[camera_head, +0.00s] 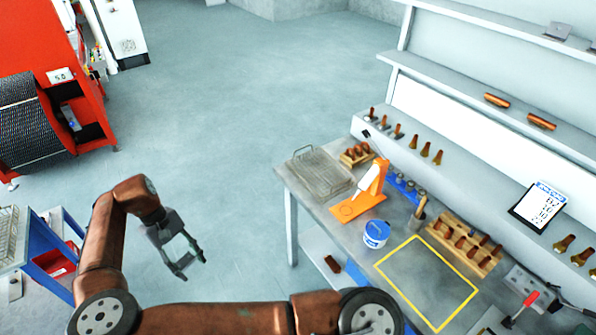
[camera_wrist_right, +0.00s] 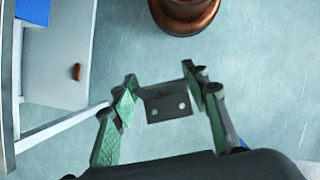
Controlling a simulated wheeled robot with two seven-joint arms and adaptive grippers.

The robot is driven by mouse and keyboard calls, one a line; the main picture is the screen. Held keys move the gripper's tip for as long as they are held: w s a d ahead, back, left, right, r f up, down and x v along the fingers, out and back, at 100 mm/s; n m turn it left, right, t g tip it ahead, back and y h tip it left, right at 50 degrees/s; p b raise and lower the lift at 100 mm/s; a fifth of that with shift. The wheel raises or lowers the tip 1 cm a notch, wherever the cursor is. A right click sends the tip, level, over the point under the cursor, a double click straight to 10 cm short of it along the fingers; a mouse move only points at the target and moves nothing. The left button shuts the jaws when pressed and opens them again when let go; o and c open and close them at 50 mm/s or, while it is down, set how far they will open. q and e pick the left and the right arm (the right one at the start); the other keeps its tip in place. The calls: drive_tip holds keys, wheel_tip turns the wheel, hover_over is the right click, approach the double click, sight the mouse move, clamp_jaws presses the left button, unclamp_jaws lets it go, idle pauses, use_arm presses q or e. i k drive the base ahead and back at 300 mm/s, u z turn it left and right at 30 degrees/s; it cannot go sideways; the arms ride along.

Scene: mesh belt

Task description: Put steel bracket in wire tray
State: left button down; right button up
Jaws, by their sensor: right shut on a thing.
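My right gripper (camera_head: 188,264) hangs over open floor at the lower left of the head view. In the right wrist view its two green-padded fingers (camera_wrist_right: 160,98) are shut on the steel bracket (camera_wrist_right: 166,103), a dark angled plate with two holes. The bracket is hard to make out in the head view. A wire tray (camera_head: 318,174), a shallow mesh basket, sits on the far left corner of the grey bench, well to the right of my gripper. It looks empty. My left gripper is not in view.
The bench (camera_head: 345,225) also carries an orange stand (camera_head: 368,190), a blue tub (camera_head: 376,234), wooden tool racks and a yellow-outlined area. A mesh basket (camera_head: 8,237) sits on a blue cart at the left edge. A red machine (camera_head: 65,50) stands upper left. The floor between is clear.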

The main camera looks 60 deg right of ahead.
sight(324, 180)
drive_tip(key=z, duration=0.15)
drive_tip(key=i, duration=0.6)
drive_tip(key=z, duration=0.8)
drive_tip(key=i, duration=0.4)
drive_tip(key=z, duration=0.5)
